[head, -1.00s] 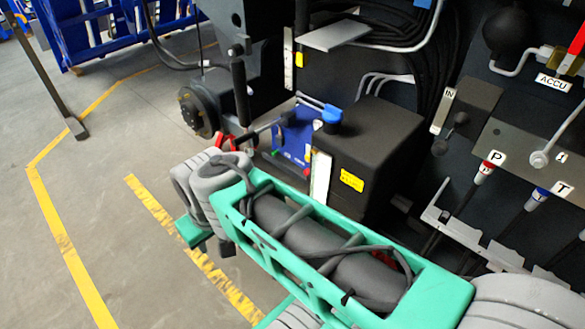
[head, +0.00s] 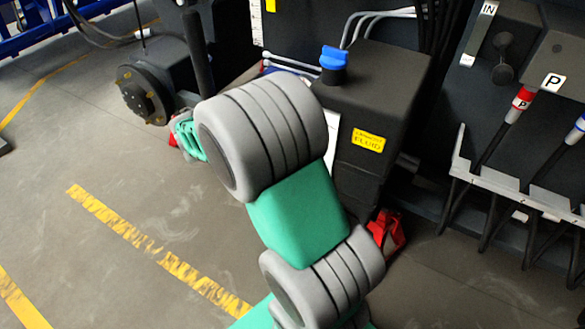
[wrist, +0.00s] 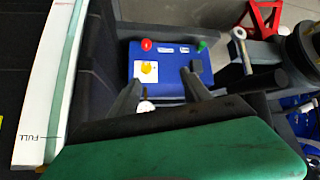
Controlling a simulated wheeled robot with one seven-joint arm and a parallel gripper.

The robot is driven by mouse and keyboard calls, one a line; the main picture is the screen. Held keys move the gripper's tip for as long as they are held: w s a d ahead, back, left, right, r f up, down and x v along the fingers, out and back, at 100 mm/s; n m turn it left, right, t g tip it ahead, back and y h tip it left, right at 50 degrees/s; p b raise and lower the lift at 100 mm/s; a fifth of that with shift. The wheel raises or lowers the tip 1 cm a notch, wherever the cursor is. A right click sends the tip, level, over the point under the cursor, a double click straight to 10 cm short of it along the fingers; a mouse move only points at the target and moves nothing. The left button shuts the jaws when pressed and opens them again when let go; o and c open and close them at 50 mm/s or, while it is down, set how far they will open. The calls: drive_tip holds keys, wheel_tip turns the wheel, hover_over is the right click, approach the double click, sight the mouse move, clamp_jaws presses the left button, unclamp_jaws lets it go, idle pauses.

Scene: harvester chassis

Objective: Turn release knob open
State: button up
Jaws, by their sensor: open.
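In the wrist view a blue control panel (wrist: 172,90) carries a red button (wrist: 146,44), a green button (wrist: 202,46) and a yellow-orange knob (wrist: 148,68) on a white plate. No readable label tells which is the release knob; the yellow-orange one looks most like a turning knob. My gripper (wrist: 162,77) is open over the panel. Its left finger is just below and left of the yellow-orange knob, its right finger to the right of it. Nothing shows between the fingertips, and contact cannot be told.
A black fluid tank (head: 385,90) with a blue cap (head: 333,62) stands close beside my arm. Its level strip marked FULL (wrist: 38,110) is at the left in the wrist view. A wheel hub (head: 140,95) is at the left. Open floor lies at the lower left.

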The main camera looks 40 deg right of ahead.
drive_tip(key=w+d+f+m+t+h+b, duration=0.15)
drive_tip(key=d+f+h+b, duration=0.4)
drive_tip(key=f, duration=0.65)
drive_tip(key=w+d+f+m+h+b, duration=0.1)
drive_tip(key=w+d+f+h+b, duration=0.15)
drive_tip(key=d+f+b, duration=0.75)
drive_tip(key=shift+n+h, duration=0.25)
drive_tip(key=shift+h, duration=0.15)
drive_tip(key=x, duration=0.3)
drive_tip(key=f+x, duration=0.1)
drive_tip(key=x, duration=0.1)
drive_tip(key=shift+w, duration=0.25)
drive_tip(key=shift+c, duration=0.4)
clamp_jaws()
